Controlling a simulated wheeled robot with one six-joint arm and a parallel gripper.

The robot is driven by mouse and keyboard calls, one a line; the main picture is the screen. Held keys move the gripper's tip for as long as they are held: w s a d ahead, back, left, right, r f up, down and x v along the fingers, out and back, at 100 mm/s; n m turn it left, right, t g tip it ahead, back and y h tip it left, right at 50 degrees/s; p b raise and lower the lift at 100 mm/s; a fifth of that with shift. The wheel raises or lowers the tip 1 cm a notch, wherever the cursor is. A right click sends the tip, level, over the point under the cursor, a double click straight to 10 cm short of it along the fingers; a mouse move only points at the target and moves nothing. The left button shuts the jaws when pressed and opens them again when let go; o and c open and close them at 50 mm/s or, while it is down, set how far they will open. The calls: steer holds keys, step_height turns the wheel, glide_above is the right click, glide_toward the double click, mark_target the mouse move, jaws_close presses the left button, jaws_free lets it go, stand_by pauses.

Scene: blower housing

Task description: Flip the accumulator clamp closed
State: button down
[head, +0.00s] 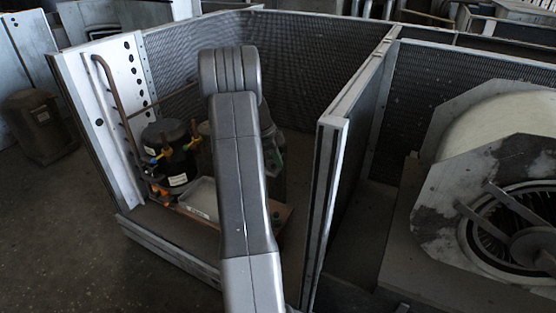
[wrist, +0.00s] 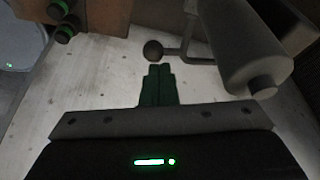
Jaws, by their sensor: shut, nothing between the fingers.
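In the wrist view, my gripper (wrist: 160,82) has its green fingers together and nothing between them. Just beyond the fingertips is a dark ball knob (wrist: 153,50) on a thin bent lever (wrist: 186,48), which looks like the clamp's handle. The fingertips look close to the knob, but I cannot tell if they touch it. A grey cylinder (wrist: 250,60), likely the accumulator, stands at the upper right by the lever. How far the clamp is swung is unclear. In the head view my arm hides the gripper and the clamp.
A pale flat panel (wrist: 100,85) lies behind the fingers. A brown box (wrist: 85,15) with green-ringed dark fittings is at the upper left. In the head view, a dark compressor (head: 170,150) stands left of my arm, inside a metal-walled bay with a divider (head: 335,150); a blower (head: 500,190) is at right.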

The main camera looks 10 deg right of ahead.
steer(key=shift+w+d, duration=0.4)
steer(key=shift+w, duration=0.1)
step_height(320, 180, up, 10)
steer(key=p, duration=0.3)
steer(key=shift+d, duration=0.25)
stand_by(0.3)
